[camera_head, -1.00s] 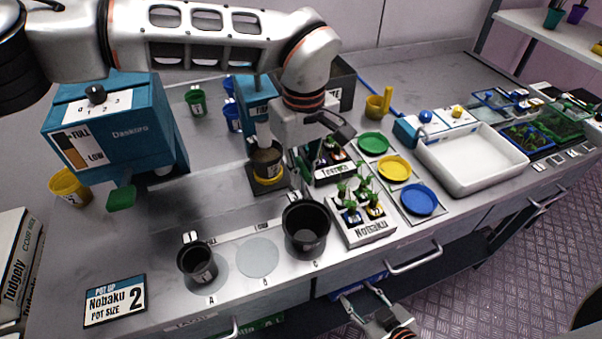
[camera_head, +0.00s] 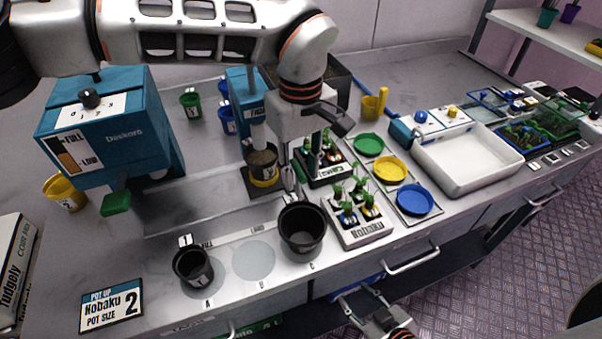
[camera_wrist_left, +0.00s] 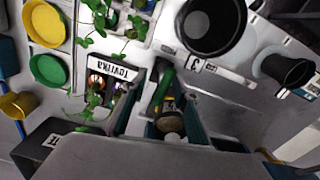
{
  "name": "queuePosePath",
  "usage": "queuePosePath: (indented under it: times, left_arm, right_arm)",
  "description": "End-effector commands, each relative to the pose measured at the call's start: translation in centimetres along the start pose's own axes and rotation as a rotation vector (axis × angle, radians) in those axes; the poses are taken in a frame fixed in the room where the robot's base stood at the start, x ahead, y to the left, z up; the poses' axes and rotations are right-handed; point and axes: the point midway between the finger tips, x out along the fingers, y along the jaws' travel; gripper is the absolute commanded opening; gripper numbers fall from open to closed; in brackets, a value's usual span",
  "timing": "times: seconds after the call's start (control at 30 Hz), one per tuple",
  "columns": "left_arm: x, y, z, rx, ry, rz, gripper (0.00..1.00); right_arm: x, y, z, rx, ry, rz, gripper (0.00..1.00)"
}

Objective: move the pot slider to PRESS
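A pot of soil with a yellow band (camera_head: 264,176) stands on a dark plate (camera_head: 250,188) under the blue press (camera_head: 243,90). It also shows in the wrist view (camera_wrist_left: 170,124). I take this plate as the pot slider; no PRESS marking is readable. A green bar (camera_wrist_left: 162,88), perhaps its handle, lies beside that pot in the wrist view. My left gripper (camera_head: 291,181) is low, right of the pot and behind the large black pot (camera_head: 303,228). Its fingers are apart, on either side of the green bar; contact cannot be told. My right gripper (camera_head: 365,292) is open and empty before the bench.
A small black pot (camera_head: 194,266) stands at the front left. The blue dispenser (camera_head: 108,125) stands left. The round pad (camera_head: 254,261) is bare.

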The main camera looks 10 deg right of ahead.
Motion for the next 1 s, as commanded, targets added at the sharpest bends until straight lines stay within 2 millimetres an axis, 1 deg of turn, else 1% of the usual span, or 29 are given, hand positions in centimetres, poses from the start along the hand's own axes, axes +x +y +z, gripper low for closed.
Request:
queuePosePath:
  times: [0.03,0.3,0.4,0.5,0.6,0.7,1.0]
  left_arm:
    - [-1.1,0.1,-0.1,0.000,0.004,0.003,0.29]
    - [-6.6,0.1,-0.1,0.000,0.004,0.004,0.29]
    - [-8.3,0.1,0.0,-0.001,0.003,0.005,0.29]
    - [-9.4,0.1,0.0,-0.001,0.002,0.003,0.29]
    - [-10.2,0.1,0.0,0.000,0.001,0.003,0.29]
    - [-10.5,0.1,0.0,0.000,0.000,0.003,0.29]
    - [-10.5,0.1,0.0,0.000,0.000,0.003,0.29]
  right_arm:
    - [0.0,0.0,-0.1,0.001,0.001,0.000,0.40]
    - [0.0,-0.1,-0.2,0.002,0.003,0.000,0.40]
    - [0.0,-0.1,-0.2,0.002,0.003,0.000,0.40]
    - [0.0,-0.1,-0.2,0.002,0.004,0.000,0.40]
    - [0.0,-0.1,-0.2,0.002,0.004,0.000,0.40]
    - [0.0,-0.1,-0.2,0.002,0.004,0.000,0.40]
    - [0.0,-0.1,-0.2,0.003,0.004,0.000,0.40]
